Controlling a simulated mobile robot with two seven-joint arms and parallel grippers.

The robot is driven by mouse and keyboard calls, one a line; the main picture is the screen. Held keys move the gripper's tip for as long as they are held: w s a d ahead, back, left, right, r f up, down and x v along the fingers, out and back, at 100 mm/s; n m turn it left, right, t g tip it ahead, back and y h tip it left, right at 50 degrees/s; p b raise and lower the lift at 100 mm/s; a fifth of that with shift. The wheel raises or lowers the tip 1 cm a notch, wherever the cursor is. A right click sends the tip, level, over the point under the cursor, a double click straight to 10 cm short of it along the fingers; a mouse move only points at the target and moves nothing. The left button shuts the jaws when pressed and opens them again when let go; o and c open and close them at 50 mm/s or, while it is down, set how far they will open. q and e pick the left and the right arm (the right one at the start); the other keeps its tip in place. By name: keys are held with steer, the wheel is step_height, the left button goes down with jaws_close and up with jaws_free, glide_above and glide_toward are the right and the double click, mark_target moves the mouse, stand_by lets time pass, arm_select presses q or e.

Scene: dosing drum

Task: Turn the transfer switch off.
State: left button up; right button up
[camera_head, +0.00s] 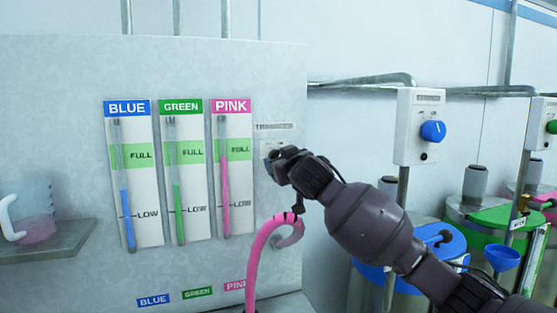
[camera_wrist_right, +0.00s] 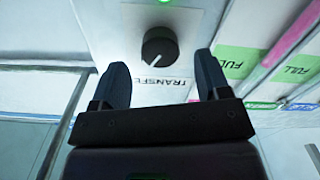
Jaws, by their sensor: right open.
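The transfer switch is a round black knob (camera_wrist_right: 160,47) with a white pointer mark, on a pale plate beside the TRANSFER label (camera_head: 274,127). A small green light (camera_wrist_right: 164,3) glows near the knob in the right wrist view. In the head view my right gripper (camera_head: 277,163) is in front of the plate and hides the knob. In the right wrist view the gripper (camera_wrist_right: 160,75) is open, its two dark fingers apart with the knob between and beyond their tips. I cannot tell whether they touch it. My left gripper is not in view.
Blue, green and pink level gauges (camera_head: 180,170) are left of the switch. A pink hose (camera_head: 262,255) curls below my gripper. A shelf (camera_head: 45,240) with a mug is at far left. A box with a blue knob (camera_head: 433,131) and drums (camera_head: 478,215) stand at right.

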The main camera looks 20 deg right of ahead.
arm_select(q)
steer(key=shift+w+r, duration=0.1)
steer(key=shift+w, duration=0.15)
arm_select(e)
steer(key=w, duration=0.3)
steer(key=shift+w, duration=0.3)
steer(key=c, duration=0.9)
arm_select(q)
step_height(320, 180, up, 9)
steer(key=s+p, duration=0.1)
steer(key=p, duration=0.8)
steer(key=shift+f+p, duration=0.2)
steer(key=shift+p, duration=0.2)
arm_select(e)
steer(key=n, duration=1.1)
steer(key=shift+n, duration=0.4)
steer(key=shift+c, duration=0.2)
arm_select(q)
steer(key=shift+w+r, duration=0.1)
